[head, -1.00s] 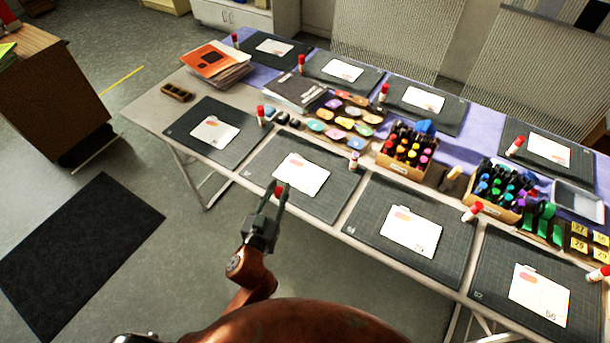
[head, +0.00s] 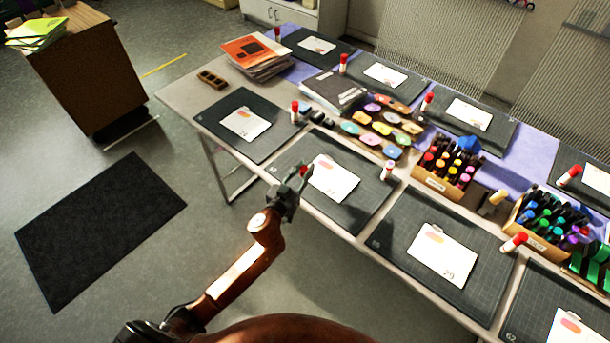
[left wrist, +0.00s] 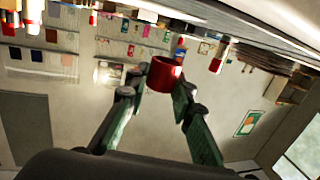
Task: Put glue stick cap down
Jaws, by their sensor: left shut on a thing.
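The red glue stick cap (head: 304,171) is in my left gripper (head: 299,179), over the near edge of a dark cutting mat (head: 350,204). In the left wrist view the cap (left wrist: 164,75) is a short red cylinder between the fingertips of my left gripper (left wrist: 160,85), which is shut on it. A white card (head: 332,180) lies on that mat, just right of the gripper. A small glue stick (head: 388,170) stands at the mat's right; its top is too small to read. My right gripper is not in view.
Other mats, such as one at the right (head: 440,235), carry cards, with red-capped glue sticks (head: 294,111) beside them. A marker box (head: 436,186) and paint pieces (head: 382,128) fill the table's middle. The mat around the card is bare. Floor lies left of the table.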

